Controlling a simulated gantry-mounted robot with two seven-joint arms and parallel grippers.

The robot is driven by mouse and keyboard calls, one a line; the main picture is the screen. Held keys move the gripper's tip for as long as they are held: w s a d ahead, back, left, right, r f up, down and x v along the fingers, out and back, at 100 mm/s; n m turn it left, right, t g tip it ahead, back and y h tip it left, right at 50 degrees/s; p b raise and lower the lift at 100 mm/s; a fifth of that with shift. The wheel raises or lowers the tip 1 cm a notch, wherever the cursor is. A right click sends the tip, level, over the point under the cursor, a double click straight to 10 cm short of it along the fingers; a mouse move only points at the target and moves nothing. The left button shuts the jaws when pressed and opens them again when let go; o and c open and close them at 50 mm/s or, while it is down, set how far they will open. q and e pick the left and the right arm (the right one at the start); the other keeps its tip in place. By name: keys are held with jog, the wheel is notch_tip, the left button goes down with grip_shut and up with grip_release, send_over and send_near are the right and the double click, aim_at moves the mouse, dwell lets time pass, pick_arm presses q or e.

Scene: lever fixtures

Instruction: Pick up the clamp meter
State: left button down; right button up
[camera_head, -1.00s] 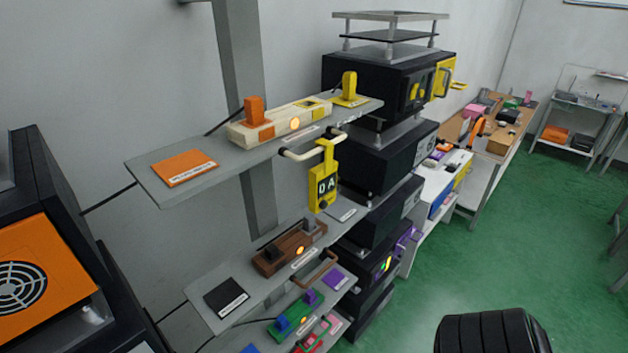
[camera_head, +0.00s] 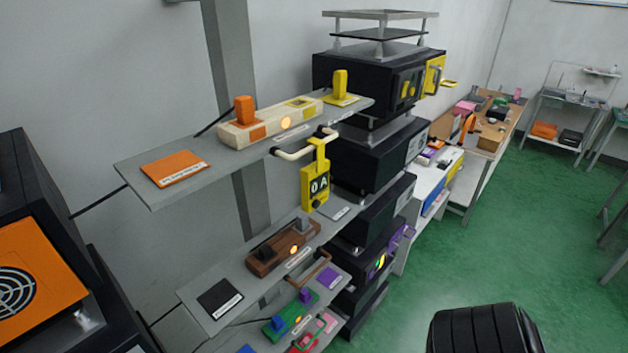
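The yellow clamp meter (camera_head: 316,188) hangs upright by its top from the pale curved handle (camera_head: 301,151) at the front edge of the upper grey shelf. Its dark display reads "0A". Neither of my grippers shows in the head view, and nothing is touching the meter apart from the handle.
Below are a brown lever box (camera_head: 283,248) and a green one (camera_head: 290,314). Black stacked units (camera_head: 379,151) stand behind right. Green floor (camera_head: 490,230) at right is open.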

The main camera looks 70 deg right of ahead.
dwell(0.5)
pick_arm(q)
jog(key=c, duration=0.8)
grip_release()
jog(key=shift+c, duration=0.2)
